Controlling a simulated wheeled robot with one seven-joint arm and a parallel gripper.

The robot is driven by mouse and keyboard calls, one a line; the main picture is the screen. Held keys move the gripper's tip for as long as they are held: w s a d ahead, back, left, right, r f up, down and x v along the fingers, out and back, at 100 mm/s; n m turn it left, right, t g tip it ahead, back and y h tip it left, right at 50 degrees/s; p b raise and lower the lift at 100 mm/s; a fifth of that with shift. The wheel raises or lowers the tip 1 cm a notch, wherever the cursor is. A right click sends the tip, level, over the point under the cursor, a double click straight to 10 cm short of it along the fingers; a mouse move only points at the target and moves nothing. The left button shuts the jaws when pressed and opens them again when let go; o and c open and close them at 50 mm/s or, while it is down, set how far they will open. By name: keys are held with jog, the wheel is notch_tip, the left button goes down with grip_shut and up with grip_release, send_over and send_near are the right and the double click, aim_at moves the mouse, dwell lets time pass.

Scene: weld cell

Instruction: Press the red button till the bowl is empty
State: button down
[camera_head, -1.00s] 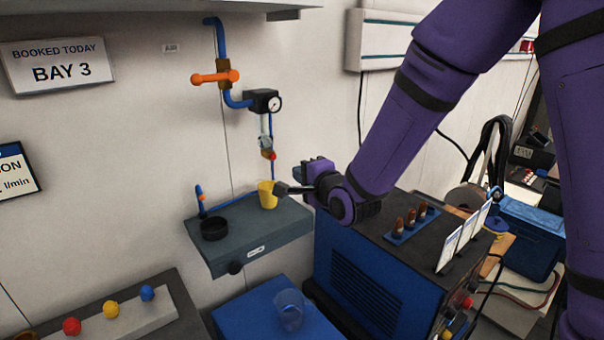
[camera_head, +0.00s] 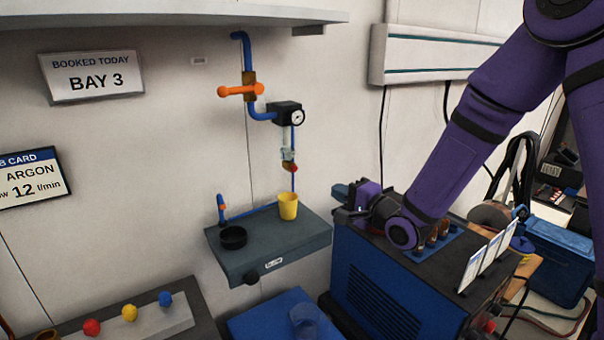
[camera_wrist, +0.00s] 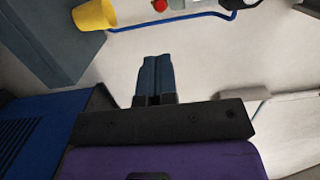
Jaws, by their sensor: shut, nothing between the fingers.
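A red button (camera_head: 91,327) sits in a row with a yellow button (camera_head: 129,312) and a blue button (camera_head: 166,298) on a pale strip at lower left. A small black bowl (camera_head: 233,238) stands on the grey wall unit; its inside is dark and I cannot tell what it holds. A yellow cup (camera_head: 288,206) stands upright right of the bowl; it also shows in the wrist view (camera_wrist: 94,14). My gripper (camera_head: 340,192) is shut and empty, right of the cup and apart from it, far from the buttons. Its closed fingers show in the wrist view (camera_wrist: 156,78).
Blue pipes with an orange valve handle (camera_head: 240,91) and a gauge (camera_head: 298,117) run above the grey wall unit (camera_head: 285,250). A blue machine (camera_head: 375,285) stands below my gripper. A clear cup (camera_head: 305,320) stands on a blue surface (camera_head: 255,320) below the unit.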

aim_at(296, 169)
dwell(0.4)
jog(key=x, duration=1.4)
